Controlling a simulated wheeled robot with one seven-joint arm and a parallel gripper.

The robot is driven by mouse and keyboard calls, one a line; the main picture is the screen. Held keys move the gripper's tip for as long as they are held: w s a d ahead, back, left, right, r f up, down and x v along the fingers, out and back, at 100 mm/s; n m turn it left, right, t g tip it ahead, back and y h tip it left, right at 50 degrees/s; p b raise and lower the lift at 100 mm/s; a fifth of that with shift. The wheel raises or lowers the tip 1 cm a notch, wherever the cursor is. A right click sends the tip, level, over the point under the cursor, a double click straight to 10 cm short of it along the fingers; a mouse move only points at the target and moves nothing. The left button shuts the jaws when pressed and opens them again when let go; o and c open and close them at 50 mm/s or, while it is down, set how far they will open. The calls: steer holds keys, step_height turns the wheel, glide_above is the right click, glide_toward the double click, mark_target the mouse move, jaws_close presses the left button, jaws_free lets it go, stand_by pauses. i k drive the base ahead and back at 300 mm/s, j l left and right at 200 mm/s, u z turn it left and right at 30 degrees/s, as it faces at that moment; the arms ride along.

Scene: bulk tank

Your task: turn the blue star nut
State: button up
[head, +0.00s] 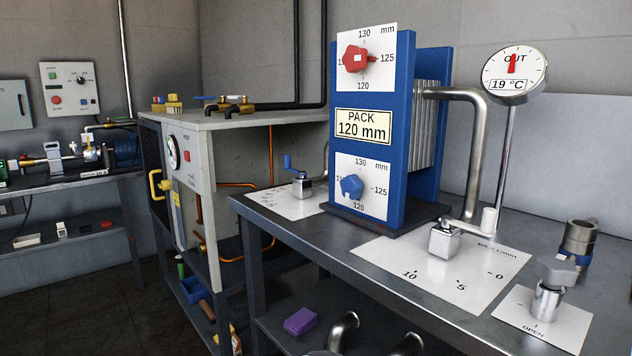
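The blue star nut (352,187) sits on the lower white dial plate (373,207) of a blue-framed plate pack (398,130) standing on the bench. This dial is marked 120, 125 and 130 mm; its left part is partly covered by the nut. A red star nut (355,59) sits on a similar dial plate above. A label (363,125) between them reads PACK 120 mm.
A valve lever (446,239) and a round 19 °C gauge (513,73) stand right of the pack. A small blue-handled valve (302,184) stands left. The space before the blue nut looks clear.

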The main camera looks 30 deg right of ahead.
mark_target(352, 187)
steer(key=z, duration=1.25)
